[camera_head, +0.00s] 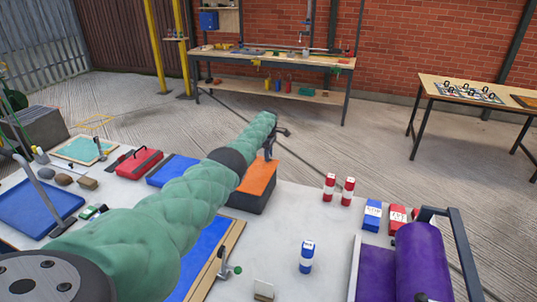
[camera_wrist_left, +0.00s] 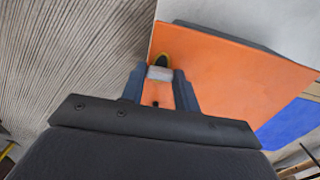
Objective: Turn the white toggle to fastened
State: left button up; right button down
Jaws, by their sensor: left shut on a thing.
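An orange board (camera_head: 256,178) lies on a dark block on the grey worktop; the orange board (camera_wrist_left: 225,75) also fills the middle of the left wrist view. The white toggle (camera_wrist_left: 160,73) is a small pale piece at the board's edge, beside a yellow and black part. My left gripper (camera_wrist_left: 159,82) has its two dark fingers on either side of the toggle and is shut on it. In the head view my left gripper (camera_head: 269,152) is small and partly hidden by my green-sleeved arm. The toggle cannot be made out there. My right gripper is not in view.
Blue boards, a red case (camera_head: 135,164), red-and-white cans (camera_head: 348,191), a blue can (camera_head: 306,257) and a purple roller (camera_head: 425,260) share the worktop. A workbench (camera_head: 270,66) and a side table (camera_head: 478,97) stand beyond open floor.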

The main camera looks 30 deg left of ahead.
pick_arm(q)
jog(key=shift+r, duration=0.1)
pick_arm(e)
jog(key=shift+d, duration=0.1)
pick_arm(q)
jog(key=o, duration=1)
jog(key=shift+r, duration=0.65)
notch_tip(320, 180, up, 6)
jog(key=shift+f+b, duration=0.25)
jog(key=shift+b, duration=0.5)
jog(key=shift+r, duration=0.45)
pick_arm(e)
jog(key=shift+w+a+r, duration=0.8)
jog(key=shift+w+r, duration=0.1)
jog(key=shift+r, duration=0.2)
